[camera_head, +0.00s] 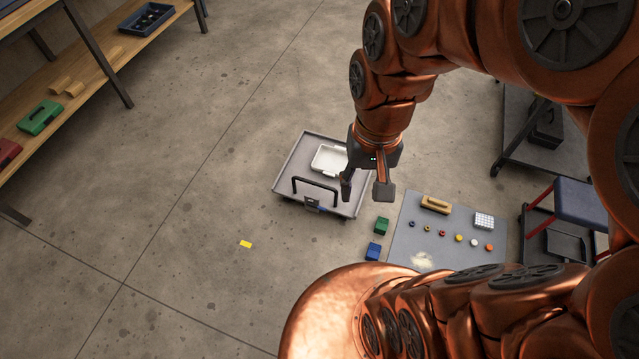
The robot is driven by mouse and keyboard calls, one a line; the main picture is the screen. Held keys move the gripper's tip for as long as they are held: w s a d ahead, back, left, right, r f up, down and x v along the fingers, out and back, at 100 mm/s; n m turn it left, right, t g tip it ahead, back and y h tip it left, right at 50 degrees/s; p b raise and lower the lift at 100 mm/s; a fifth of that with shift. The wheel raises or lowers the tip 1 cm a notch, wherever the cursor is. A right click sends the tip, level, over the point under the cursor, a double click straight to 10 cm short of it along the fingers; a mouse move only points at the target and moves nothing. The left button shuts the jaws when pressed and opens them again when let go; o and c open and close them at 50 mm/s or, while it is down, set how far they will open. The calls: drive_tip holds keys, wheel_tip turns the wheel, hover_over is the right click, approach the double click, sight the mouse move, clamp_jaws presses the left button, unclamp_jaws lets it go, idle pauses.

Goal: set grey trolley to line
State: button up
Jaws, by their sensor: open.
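The grey trolley (290,172) is a low, flat, rimmed platform on the concrete floor, turned slightly in the picture. A black bar handle (314,182) stands up near its front edge. A white tray (329,158) lies on its back right part. My gripper (366,190) points down with its fingers apart and nothing between them. It is over the trolley's right edge, right of the handle; I cannot tell its height. Thin dark lines (196,169) cross the floor left of the trolley, apart from it. A small yellow mark (246,244) lies on the floor front left of the trolley.
A grey mat (405,237) with small coloured pieces and a brush lies to the right. A wooden shelf (95,68) stands left, a blue stool (580,202) right. Floor left of the trolley is clear.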

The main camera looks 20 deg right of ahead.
drive_tip(key=w+a+f+m+t+y+b, duration=0.1)
drive_tip(key=w+a+f+m+y+b, duration=0.15)
drive_tip(key=w+f+m+b, duration=0.7)
drive_tip(key=m+t+b, duration=0.4)
drive_tip(key=m+b, duration=0.9)
drive_tip(key=b, duration=1.3)
approach(315, 183)
drive_tip(key=shift+h, duration=0.45)
drive_tip(key=shift+a+b+x, duration=0.2)
drive_tip(key=shift+b+x, duration=0.55)
drive_tip(key=shift+x, duration=1.4)
drive_tip(key=shift+a+b+x, duration=0.15)
drive_tip(key=shift+b+x, duration=0.55)
drive_tip(key=shift+x, duration=1.45)
drive_tip(key=shift+s, duration=0.1)
clamp_jaws()
